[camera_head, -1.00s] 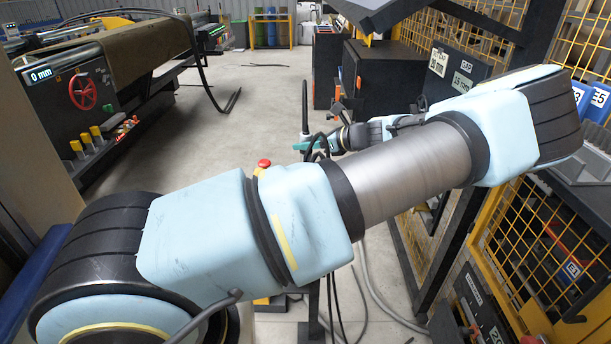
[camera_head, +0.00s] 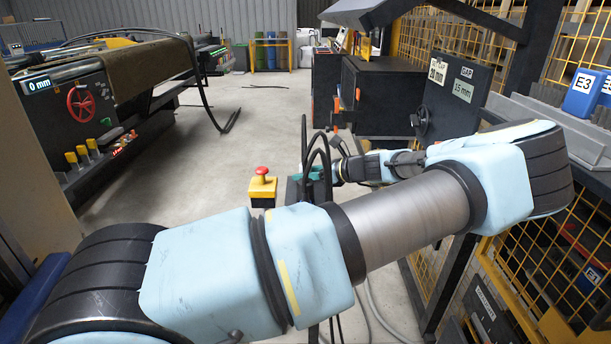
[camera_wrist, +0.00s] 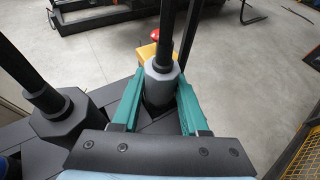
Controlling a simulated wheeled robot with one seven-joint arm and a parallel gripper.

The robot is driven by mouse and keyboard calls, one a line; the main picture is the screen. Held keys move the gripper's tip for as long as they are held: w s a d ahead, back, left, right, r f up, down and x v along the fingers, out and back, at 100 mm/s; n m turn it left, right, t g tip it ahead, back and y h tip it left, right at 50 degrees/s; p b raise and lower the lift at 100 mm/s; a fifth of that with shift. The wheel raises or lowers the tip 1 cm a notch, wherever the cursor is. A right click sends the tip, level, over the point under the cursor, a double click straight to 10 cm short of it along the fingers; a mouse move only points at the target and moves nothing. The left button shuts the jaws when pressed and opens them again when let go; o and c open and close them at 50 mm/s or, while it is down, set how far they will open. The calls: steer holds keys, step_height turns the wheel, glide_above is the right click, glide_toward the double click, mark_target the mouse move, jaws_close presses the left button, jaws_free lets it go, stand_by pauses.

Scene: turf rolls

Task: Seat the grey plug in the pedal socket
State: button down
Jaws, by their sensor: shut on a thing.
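The grey plug (camera_wrist: 160,82) is upright between the teal fingers of my gripper (camera_wrist: 160,95) in the wrist view, with a thick black cable rising from its top. My gripper is shut on it. A dark block lies below, and the plug's lower end is hidden by my gripper, so I cannot tell whether it is in a socket. A darker plug with its own cable (camera_wrist: 62,115) stands upright on the dark block, left of my gripper. In the head view my gripper (camera_head: 308,172) is small and partly hidden by cables. I cannot make out the pedal socket for certain.
A yellow box with a red stop button (camera_head: 262,186) stands just left of my gripper in the head view. A turf-roll machine (camera_head: 75,105) is at left, a dark cabinet (camera_head: 385,92) behind, and yellow mesh fencing (camera_head: 555,250) at right. The middle floor is open.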

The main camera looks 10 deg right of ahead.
steer(key=shift+c, duration=2.1)
jaws_free()
steer(key=shift+r, duration=0.1)
steer(key=shift+s+d, duration=0.2)
steer(key=shift+d, duration=0.1)
steer(key=b+v, duration=0.3)
steer(key=v, duration=0.8)
steer(key=shift+s+r, duration=0.15)
steer(key=shift+r, duration=0.05)
